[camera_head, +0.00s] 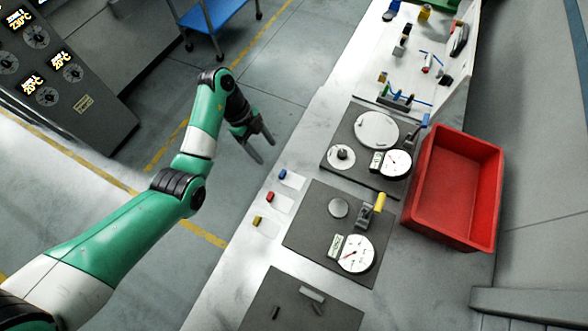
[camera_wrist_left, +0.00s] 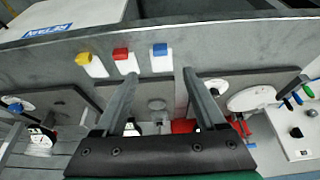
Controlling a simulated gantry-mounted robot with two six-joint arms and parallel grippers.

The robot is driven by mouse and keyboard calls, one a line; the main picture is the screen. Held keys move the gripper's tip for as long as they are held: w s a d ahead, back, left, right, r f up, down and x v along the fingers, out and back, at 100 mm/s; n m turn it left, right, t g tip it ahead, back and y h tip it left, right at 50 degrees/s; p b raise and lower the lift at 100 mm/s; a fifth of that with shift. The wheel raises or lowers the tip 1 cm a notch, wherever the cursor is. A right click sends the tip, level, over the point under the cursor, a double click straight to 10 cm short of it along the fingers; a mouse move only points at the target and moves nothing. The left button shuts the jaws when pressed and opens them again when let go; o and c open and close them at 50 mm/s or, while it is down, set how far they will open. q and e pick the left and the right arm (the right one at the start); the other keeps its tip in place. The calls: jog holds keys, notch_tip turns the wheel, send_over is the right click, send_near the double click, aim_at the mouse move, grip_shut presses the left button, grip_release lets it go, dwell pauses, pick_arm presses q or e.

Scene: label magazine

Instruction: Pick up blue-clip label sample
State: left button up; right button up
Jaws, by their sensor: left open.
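The blue-clip label sample is a small white card with a blue clip (camera_head: 283,174) at the table's left edge. It is the farthest of three cards in the head view. In the left wrist view its blue clip (camera_wrist_left: 160,49) is the rightmost of the row, and its white card (camera_wrist_left: 162,64) shows below the clip. My left gripper (camera_head: 261,147) is open and empty, up and left of the sample in the head view. In the left wrist view the spread fingertips (camera_wrist_left: 160,76) lie either side of the blue card, with no contact visible. My right gripper is not in view.
Red-clip (camera_head: 270,196) and yellow-clip (camera_head: 258,220) cards lie in line with it. Dark plates with dials and fixtures (camera_head: 300,235) stand right of the cards. A red bin (camera_head: 456,241) is farther right. Small tools lie on a white board (camera_head: 410,75) at the far end.

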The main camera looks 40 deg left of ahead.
pick_arm(q)
jog(key=b, duration=0.3)
send_near(281, 173)
jog(key=x, duration=0.3)
jog(key=shift+a, duration=0.35)
jog(key=shift+w+d+f, duration=0.15)
jog(key=shift+d+f, duration=0.05)
jog(key=shift+f, duration=0.25)
jog(key=x, duration=0.1)
jog(key=b+x, duration=0.1)
jog(key=x, duration=0.3)
jog(key=shift+d+b, duration=0.3)
jog(key=shift+b, duration=0.1)
grip_shut()
